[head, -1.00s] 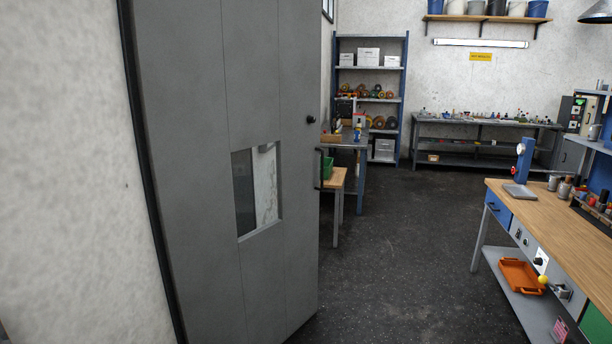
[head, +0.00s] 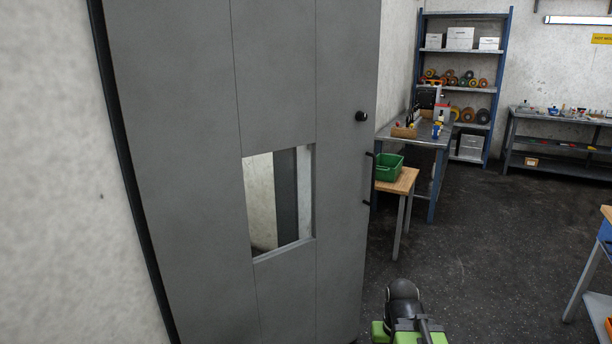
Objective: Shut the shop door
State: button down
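The grey shop door (head: 190,160) stands in front of me on the left, ajar and swung out from the white wall, with its hinge side at the dark frame on the left. It has a small window (head: 278,200), a round black knob (head: 361,116) and a dark pull handle (head: 368,180) near its free right edge. Part of my arm, black and green, shows at the bottom centre right, low and right of the door's free edge. The fingertips of my gripper do not show.
Right of the door stand a wooden stool (head: 401,182) with a green bin (head: 388,167), a metal table (head: 432,137) and a blue-framed shelf (head: 499,90). A wooden workbench (head: 606,213) is at the right edge. Dark floor (head: 480,260) between them is clear.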

aim_at(204, 87)
jog(key=u, duration=0.6)
jog(key=i, duration=0.8)
jog(key=u, duration=0.5)
jog(key=k, duration=0.8)
jog(key=u, duration=0.15)
jog(key=i, duration=0.8)
jog(key=z, duration=0.1)
